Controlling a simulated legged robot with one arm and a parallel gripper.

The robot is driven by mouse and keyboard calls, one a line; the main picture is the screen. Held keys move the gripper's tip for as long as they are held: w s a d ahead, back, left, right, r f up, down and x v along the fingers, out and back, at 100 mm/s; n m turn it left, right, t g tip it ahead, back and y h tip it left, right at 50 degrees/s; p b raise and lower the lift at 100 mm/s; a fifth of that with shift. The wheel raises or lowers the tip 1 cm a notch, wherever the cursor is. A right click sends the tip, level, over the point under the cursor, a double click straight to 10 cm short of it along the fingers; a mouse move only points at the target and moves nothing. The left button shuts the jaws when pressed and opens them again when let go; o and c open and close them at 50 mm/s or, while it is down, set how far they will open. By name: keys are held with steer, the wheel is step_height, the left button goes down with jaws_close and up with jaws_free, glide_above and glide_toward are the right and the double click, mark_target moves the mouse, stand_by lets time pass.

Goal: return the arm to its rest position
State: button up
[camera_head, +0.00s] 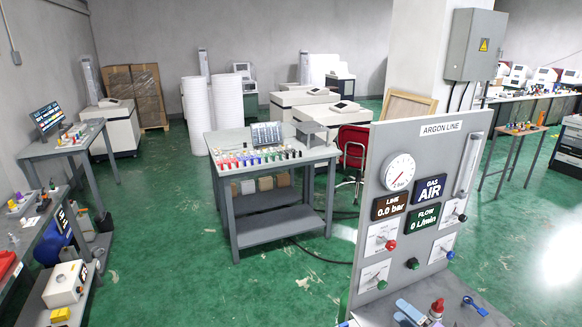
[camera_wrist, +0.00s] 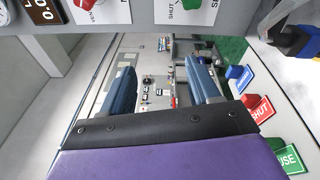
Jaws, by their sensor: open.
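My gripper (camera_wrist: 163,78) shows in the wrist view with its two blue fingers spread apart and nothing held between them. Its dark palm and my purple wrist part fill the lower middle of that view. I cannot make out my arm for certain in the head view. The grey ARGON LINE panel (camera_head: 447,146) stands at the right of the head view. Part of a panel with a red knob (camera_wrist: 86,4) and a green knob (camera_wrist: 191,4) lies along the top of the wrist view, close to my gripper but apart from the fingers.
Blue, red SHUT (camera_wrist: 258,108) and green USE (camera_wrist: 288,157) tags are right of my gripper. A blue spanner (camera_head: 475,306) lies at the panel's foot. A grey table (camera_head: 270,165) with small coloured items stands mid-room. Green floor (camera_head: 190,250) is open to its left.

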steer(key=s+a+r+n+g+y, duration=0.2)
steer(key=s+a+r+n+g, duration=0.15)
steer(key=a+n, duration=0.4)
steer(key=s+a+r+n+g+y+b, duration=0.1)
steer(key=s+a+r+n+g+y, duration=0.1)
steer(key=a+r+n+g, duration=0.45)
steer(key=s+a+r+n+g+y, duration=0.25)
steer(key=a+n, duration=0.45)
steer(key=a, duration=0.4)
steer(key=s+a+f+n+g+h+b, duration=0.1)
steer(key=s+a+n+g+h, duration=0.2)
steer(key=s+n, duration=0.55)
steer(key=s+a+n+g+h+b, duration=0.1)
steer(key=s+a+n+g+h, duration=0.1)
steer(key=s+n+g+h, duration=0.5)
steer(key=s+d+n+t+h, duration=0.5)
steer(key=s+d+n, duration=0.4)
steer(key=s, duration=0.3)
steer(key=shift+d+f+h+b, duration=0.35)
steer(key=shift+d+h, duration=0.1)
steer(key=shift+d, duration=0.15)
